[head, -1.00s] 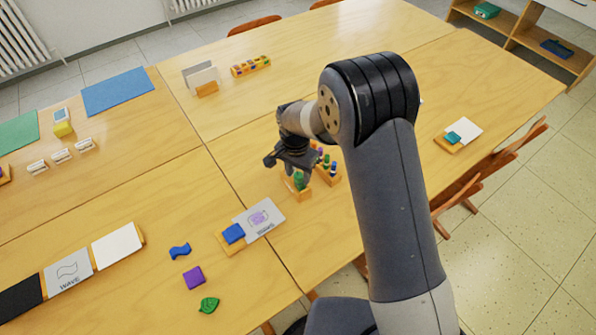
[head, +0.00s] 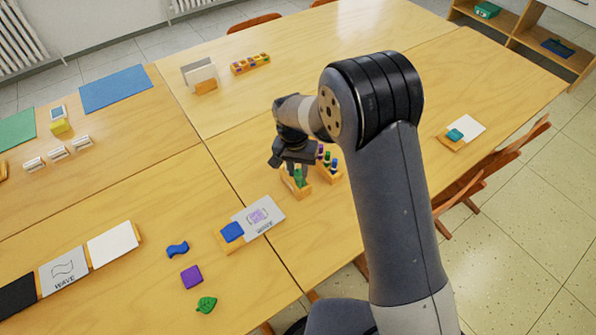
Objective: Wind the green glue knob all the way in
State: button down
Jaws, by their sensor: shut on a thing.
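In the head view the green glue knob (head: 299,178) shows just below my gripper (head: 297,167), at a small wooden holder (head: 293,190) on the table. My gripper points down over it and is shut on it. The fingertips and the top of the knob are small and partly covered by the gripper body, so how far the knob is wound cannot be told.
A wooden block with purple, green and blue pieces (head: 328,168) stands close to the right of the gripper. A card on a stand with a blue block (head: 232,232) lies to the lower left. A blue wave (head: 178,249), purple square (head: 191,277) and green leaf (head: 206,304) lie nearer.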

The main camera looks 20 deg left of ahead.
aim_at(295, 171)
jog(key=shift+n, duration=0.4)
jog(key=c, duration=1.2)
grip_release()
jog(key=shift+r, duration=0.1)
jog(key=r, duration=0.3)
jog(key=r+b, duration=0.1)
jog(key=r, duration=0.3)
jog(key=a+r, duration=0.1)
jog(key=r, duration=0.2)
jog(key=shift+w+r, duration=0.1)
jog(key=shift+r, duration=0.2)
